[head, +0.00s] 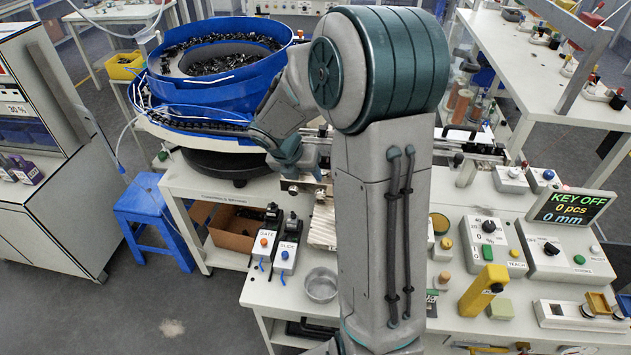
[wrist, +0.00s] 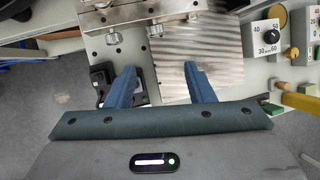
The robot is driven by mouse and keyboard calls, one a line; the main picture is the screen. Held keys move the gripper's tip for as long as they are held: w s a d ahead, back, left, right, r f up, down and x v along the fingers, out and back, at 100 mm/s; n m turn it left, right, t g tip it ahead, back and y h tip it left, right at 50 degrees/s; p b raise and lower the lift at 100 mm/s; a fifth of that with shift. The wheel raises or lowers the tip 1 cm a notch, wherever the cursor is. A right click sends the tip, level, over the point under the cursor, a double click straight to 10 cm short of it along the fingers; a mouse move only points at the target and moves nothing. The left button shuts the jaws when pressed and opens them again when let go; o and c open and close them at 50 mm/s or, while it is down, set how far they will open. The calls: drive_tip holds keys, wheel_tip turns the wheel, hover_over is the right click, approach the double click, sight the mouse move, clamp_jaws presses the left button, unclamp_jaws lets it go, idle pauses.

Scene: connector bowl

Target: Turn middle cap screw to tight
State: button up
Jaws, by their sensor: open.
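In the wrist view a metal plate carries a row of small silver screws. The middle cap screw (wrist: 155,30) looks to be the one between a left screw (wrist: 113,38) and a right screw (wrist: 195,17). My gripper (wrist: 160,70) is open and empty, its two blue fingers apart and pointing toward the row. The middle screw lies ahead of the gap between the fingertips, not touching them. How tight it is cannot be told. In the head view my own arm covers much of the rail, and the screws are too small or hidden to make out.
A ribbed metal plate (wrist: 175,65) lies under the fingers. A dial box (wrist: 268,35) stands right of them. In the head view the blue bowl feeder (head: 215,65) is at upper left, with switch boxes (head: 286,255), a metal bowl (head: 321,284) and a display (head: 568,205) on the bench.

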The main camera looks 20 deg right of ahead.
sight(319, 192)
drive_tip(key=shift+n, duration=0.8)
drive_tip(key=x, duration=0.9)
drive_tip(key=w+x, duration=0.1)
drive_tip(key=x, duration=0.4)
drive_tip(key=shift+f+b, duration=0.15)
drive_tip(key=shift+b, duration=0.2)
drive_tip(key=c, duration=1)
